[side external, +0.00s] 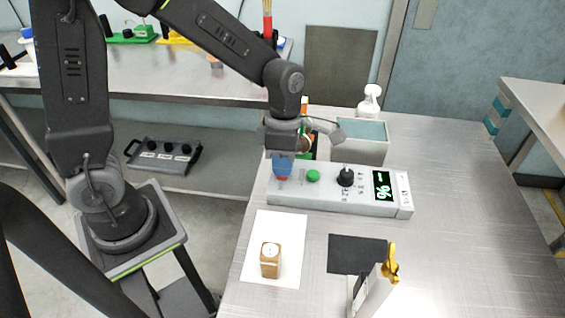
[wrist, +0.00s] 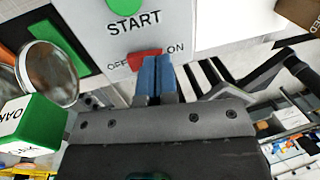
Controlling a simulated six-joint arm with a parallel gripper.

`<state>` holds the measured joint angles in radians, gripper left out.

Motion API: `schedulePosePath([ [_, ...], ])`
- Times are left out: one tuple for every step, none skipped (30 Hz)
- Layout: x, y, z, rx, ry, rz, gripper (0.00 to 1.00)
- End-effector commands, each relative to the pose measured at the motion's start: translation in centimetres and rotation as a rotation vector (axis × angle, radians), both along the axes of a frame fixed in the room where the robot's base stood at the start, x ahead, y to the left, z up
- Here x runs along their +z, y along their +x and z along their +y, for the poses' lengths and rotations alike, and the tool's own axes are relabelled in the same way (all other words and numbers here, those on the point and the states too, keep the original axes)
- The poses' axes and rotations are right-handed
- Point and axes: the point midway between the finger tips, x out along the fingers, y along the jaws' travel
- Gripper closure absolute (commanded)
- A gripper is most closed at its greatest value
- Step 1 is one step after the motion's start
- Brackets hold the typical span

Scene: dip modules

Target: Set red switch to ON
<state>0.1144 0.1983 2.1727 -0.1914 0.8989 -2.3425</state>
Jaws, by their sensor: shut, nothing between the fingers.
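The red switch (wrist: 143,58) is on a light grey control box (side external: 335,202), between the printed words OFF and ON. A green START button (wrist: 126,5) is beside it. In the wrist view, my gripper (wrist: 158,60) has its blue fingers closed together, with tips at the right part of the red switch, on the ON side. The fingers hide part of the switch, so I cannot tell which way it is tipped or whether they touch it. In the side view, my gripper (side external: 282,170) is over the left end of the box, with a bit of red (side external: 282,178) under it.
The box also has a black knob (side external: 346,177) and a green display (side external: 383,186). A grey bin (side external: 360,150) stands behind it. In front are a wooden block (side external: 270,260) on white paper (side external: 292,232) and a dark mat (side external: 350,250). The right table area is clear.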

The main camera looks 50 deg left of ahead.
Motion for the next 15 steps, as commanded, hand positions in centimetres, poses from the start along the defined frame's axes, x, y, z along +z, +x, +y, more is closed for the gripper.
schedulePosePath([
  [-0.08, -0.03, -0.03, 0.0, 0.0, 0.0, 1.0],
  [-0.1, -0.03, -0.03, 0.0, 0.0, 0.0, 1.0],
  [-0.1, -0.04, -0.02, 0.0, 0.0, 0.0, 1.0],
  [-0.1, -0.03, -0.03, 0.0, 0.0, 0.0, 1.0],
  [-0.09, -0.03, -0.02, 0.0, 0.0, 0.0, 1.0],
  [-0.09, -0.03, -0.02, 0.0, 0.0, 0.0, 1.0],
  [-0.09, -0.03, -0.02, 0.0, 0.001, 0.001, 1.0],
  [-0.08, -0.03, -0.02, 0.0, 0.001, 0.001, 1.0],
  [-0.11, -0.04, -0.03, -0.001, 0.0, 0.001, 1.0],
  [-0.19, -0.08, -0.06, -0.001, 0.0, 0.001, 1.0],
  [-0.37, -0.16, -0.12, -0.001, 0.0, 0.003, 1.0],
  [-0.73, -0.31, -0.24, -0.003, 0.0, 0.004, 1.0],
  [-0.73, -0.27, -0.24, -0.002, 0.0, 0.001, 1.0],
  [-0.7, -0.25, -0.23, -0.001, 0.0, 0.001, 1.0],
  [-0.71, -0.25, -0.22, -0.001, 0.0, 0.001, 1.0],
])
